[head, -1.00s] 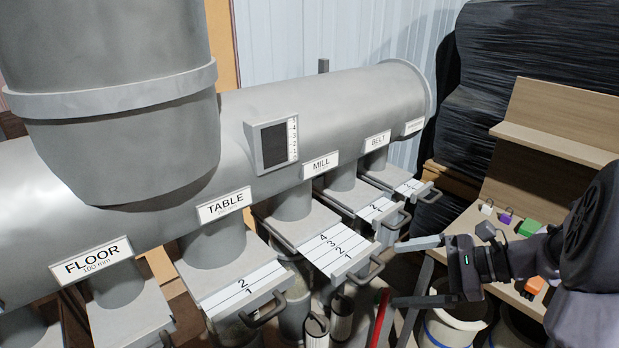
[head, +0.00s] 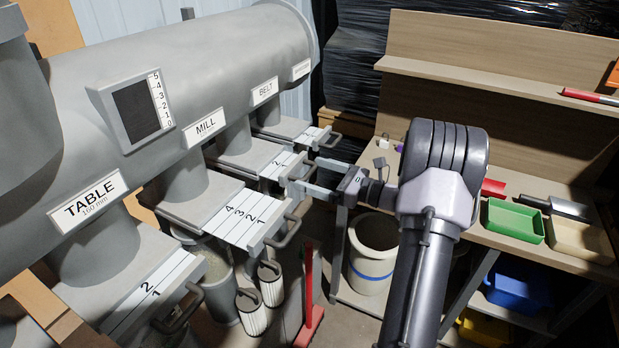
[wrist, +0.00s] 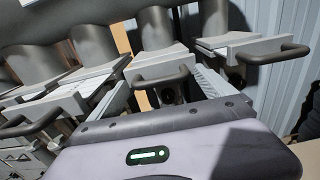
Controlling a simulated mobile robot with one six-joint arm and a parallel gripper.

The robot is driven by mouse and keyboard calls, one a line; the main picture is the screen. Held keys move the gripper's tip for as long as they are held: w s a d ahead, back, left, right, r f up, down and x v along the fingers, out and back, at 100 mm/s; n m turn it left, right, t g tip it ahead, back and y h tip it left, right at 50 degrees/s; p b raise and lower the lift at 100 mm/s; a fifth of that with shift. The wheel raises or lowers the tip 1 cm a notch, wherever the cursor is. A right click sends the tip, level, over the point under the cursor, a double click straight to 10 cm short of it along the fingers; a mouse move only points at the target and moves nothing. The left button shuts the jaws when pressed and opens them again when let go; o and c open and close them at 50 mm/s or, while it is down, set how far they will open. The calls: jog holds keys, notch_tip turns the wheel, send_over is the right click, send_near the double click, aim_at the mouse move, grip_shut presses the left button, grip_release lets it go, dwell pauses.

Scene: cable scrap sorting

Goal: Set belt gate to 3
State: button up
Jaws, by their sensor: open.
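The belt gate (head: 257,157) sits under the pipe stub labelled BELT (head: 265,92). Its pale slide (head: 281,163) is partly out, with the marks 2 and 1 showing. My gripper (head: 305,174) is open at the front of this gate, its fingers reaching left toward the dark handle. In the wrist view the belt handle (wrist: 160,76) lies between my two spread fingers (wrist: 163,86), a little beyond or level with their tips. I cannot tell whether either finger touches it.
The mill gate (head: 240,213) shows marks up to 4 and its handle (head: 285,233) sticks out nearby. The far gate's handle (wrist: 275,55) is close on the right in the wrist view. A workbench (head: 550,258) with trays stands right; a white bucket (head: 372,250) stands below.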

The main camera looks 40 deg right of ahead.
jog(key=shift+x, duration=0.85)
